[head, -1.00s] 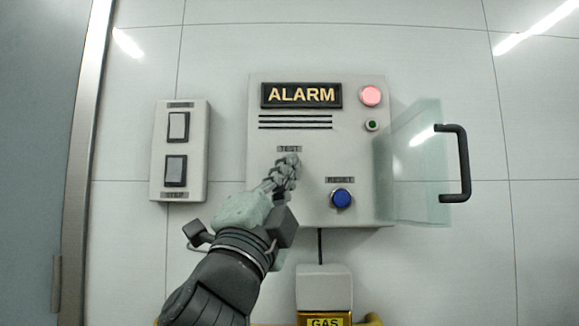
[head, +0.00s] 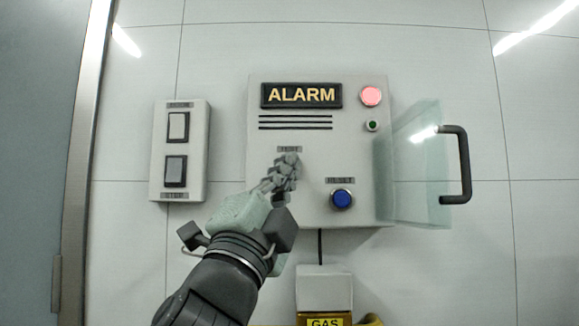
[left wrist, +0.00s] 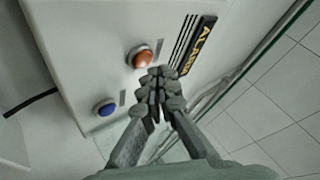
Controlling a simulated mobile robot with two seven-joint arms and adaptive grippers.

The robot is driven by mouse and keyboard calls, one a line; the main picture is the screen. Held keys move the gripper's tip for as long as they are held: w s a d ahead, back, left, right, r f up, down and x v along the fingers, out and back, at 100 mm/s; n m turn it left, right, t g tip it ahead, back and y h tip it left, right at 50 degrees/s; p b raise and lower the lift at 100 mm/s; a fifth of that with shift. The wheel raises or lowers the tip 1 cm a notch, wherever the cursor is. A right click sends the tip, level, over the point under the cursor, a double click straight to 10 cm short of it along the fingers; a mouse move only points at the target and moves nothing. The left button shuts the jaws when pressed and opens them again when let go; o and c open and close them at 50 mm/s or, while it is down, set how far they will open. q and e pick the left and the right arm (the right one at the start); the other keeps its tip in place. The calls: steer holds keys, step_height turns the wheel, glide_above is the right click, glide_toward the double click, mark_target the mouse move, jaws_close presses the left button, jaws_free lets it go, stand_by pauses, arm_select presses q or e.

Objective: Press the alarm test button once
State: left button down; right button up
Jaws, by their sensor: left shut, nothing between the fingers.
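The alarm box (head: 353,150) is on the wall, with its ALARM sign at the top. My left gripper (head: 288,160) is shut and empty, its fingertips just below the TEST label (head: 289,149). The gripper hides the test button in the head view. In the left wrist view an orange dome button (left wrist: 143,57) in a metal collar shows close to the left fingertips (left wrist: 162,76). I cannot tell whether they touch. A blue button (head: 342,199) sits lower right under its own label, and shows in the left wrist view (left wrist: 105,107). My right gripper is not in view.
A clear cover with a dark handle (head: 463,165) stands open at the box's right. A lit pink-red lamp (head: 371,96) and a small green one (head: 372,126) are at the box's upper right. A two-switch panel (head: 180,150) is left. A GAS unit (head: 324,290) hangs below.

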arm_select(q)
steer(key=shift+s+p, duration=0.5)
steer(key=shift+s, duration=2)
